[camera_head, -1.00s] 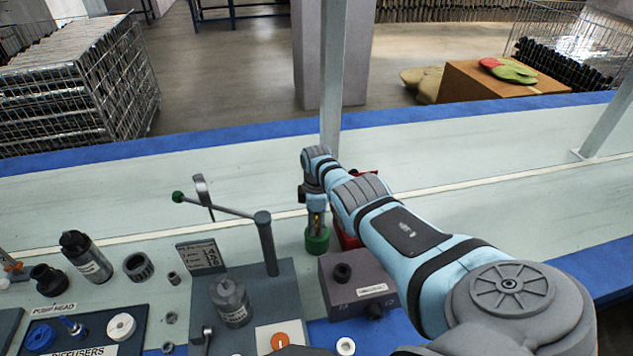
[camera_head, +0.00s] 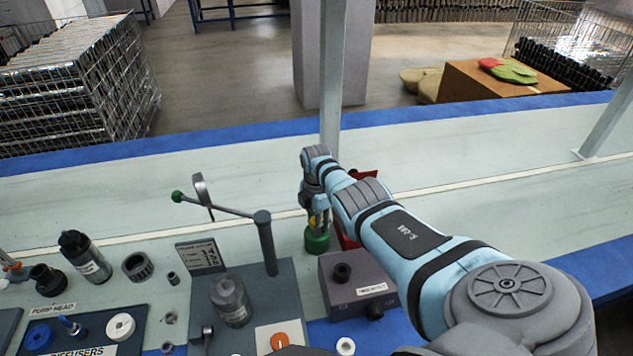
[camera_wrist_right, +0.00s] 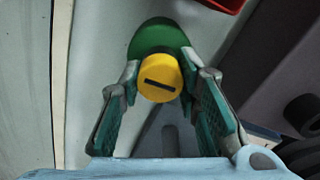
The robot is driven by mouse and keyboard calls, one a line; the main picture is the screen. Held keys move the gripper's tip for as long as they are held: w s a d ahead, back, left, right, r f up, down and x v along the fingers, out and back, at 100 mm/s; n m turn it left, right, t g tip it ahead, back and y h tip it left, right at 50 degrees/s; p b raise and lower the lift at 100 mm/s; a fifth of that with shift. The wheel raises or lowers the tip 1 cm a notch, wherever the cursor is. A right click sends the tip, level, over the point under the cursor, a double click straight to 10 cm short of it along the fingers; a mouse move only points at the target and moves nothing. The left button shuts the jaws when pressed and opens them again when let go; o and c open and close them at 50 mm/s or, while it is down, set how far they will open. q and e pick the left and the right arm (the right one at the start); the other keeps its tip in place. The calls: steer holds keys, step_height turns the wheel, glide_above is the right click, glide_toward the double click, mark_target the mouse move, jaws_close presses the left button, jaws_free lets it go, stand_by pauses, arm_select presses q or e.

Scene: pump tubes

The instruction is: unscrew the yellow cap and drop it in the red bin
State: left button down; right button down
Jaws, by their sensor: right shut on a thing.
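The yellow cap (camera_wrist_right: 160,80) has a dark slot across its top and sits between the fingertips of my right gripper (camera_wrist_right: 162,86), which is shut on it. In the head view my right gripper (camera_head: 319,221) points down, with a bit of the yellow cap (camera_head: 312,222) showing. Directly below is a green round part (camera_head: 317,243), also seen behind the cap in the wrist view (camera_wrist_right: 158,35). I cannot tell whether cap and green part are still joined. The red bin (camera_head: 346,237) is mostly hidden behind my right arm; its edge shows in the wrist view (camera_wrist_right: 226,4). My left gripper is out of view.
A grey box with a black knob (camera_head: 342,272) stands close in front of the red bin. A lever press (camera_head: 265,245) with a green-tipped handle stands to the left. The pale belt (camera_head: 480,185) behind is largely clear.

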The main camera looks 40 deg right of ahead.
steer(key=n, duration=0.5)
steer(key=shift+n, duration=0.3)
steer(key=n, duration=0.4)
steer(key=shift+n, duration=0.3)
steer(key=c, duration=1.4)
jaws_free()
steer(key=shift+c, duration=0.2)
